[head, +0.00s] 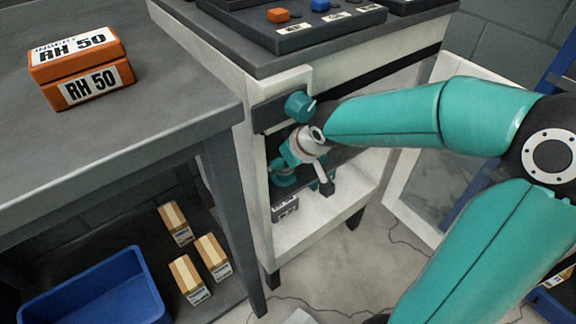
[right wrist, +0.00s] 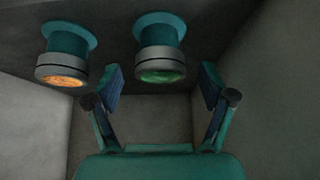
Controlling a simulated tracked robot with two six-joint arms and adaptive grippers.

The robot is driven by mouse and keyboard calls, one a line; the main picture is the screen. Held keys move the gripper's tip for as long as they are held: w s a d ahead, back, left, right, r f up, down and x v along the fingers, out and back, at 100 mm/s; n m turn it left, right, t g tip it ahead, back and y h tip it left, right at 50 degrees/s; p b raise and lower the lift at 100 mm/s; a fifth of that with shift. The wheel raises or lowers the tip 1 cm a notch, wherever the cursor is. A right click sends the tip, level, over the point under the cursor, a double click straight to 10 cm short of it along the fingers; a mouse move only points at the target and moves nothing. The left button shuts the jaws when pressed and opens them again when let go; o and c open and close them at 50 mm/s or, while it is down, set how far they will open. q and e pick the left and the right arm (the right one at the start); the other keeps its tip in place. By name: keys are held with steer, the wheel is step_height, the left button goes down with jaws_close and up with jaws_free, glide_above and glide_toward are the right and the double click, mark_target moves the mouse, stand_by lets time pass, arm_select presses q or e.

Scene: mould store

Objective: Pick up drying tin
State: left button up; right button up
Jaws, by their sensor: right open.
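In the right wrist view two teal tins with grey collars show against a dark surface. One tin (right wrist: 66,60) at the left has an orange round face. The other tin (right wrist: 160,55) has a green round face and lies beyond and roughly between my right gripper's fingers. My right gripper (right wrist: 160,88) is open and empty, with a visible gap to the tins. In the head view my right gripper (head: 283,171) is inside the open white cabinet (head: 258,200). The tins cannot be made out clearly there. My left gripper is not in view.
The glazed door (head: 415,195) hangs open. An orange RH 50 box (head: 80,67) is on the grey table (head: 150,120). A blue bin (head: 95,290) stands below.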

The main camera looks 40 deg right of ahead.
steer(key=c, duration=1.3)
steer(key=shift+o, duration=0.2)
steer(key=shift+r, duration=0.15)
